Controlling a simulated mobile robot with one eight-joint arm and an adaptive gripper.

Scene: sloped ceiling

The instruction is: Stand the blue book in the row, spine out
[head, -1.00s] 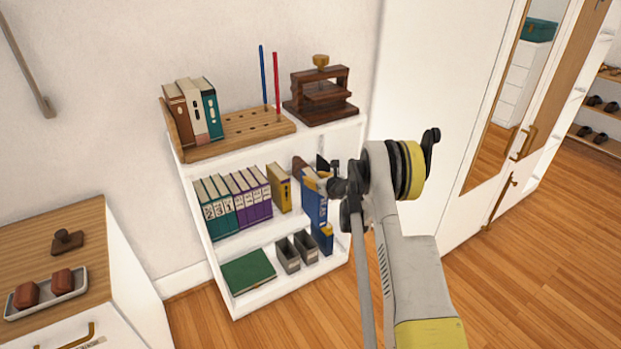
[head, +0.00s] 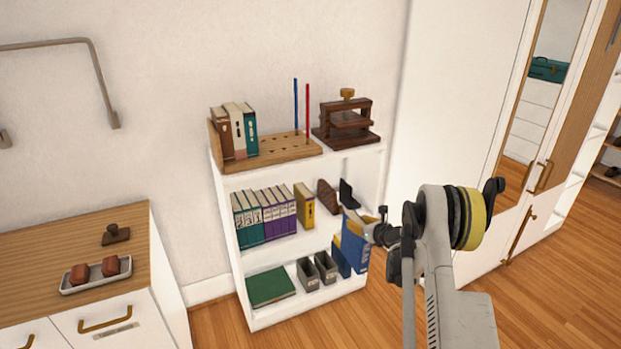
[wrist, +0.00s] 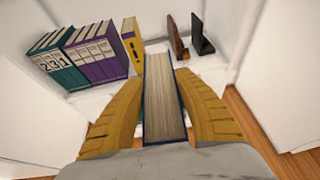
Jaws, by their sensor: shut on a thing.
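My gripper (head: 379,232) is shut on the blue book (head: 354,247), in front of the right part of the shelf unit. In the wrist view the blue book (wrist: 164,108) stands upright between the two yellow fingers (wrist: 163,115), page edges toward the camera. The row on the middle shelf (head: 316,237) has teal books (head: 247,219), purple books (head: 279,212) and a yellow book (head: 304,206). In the wrist view, free shelf space lies between the yellow book (wrist: 132,45) and the brown bookend (wrist: 177,38). The blue book's spine is hidden there.
The top shelf holds a wooden peg rack (head: 270,148) with books and a wooden press (head: 346,122). The bottom shelf has a green book (head: 270,287) and grey bins (head: 307,274). A wardrobe (head: 475,110) stands right, a drawer cabinet (head: 90,250) left.

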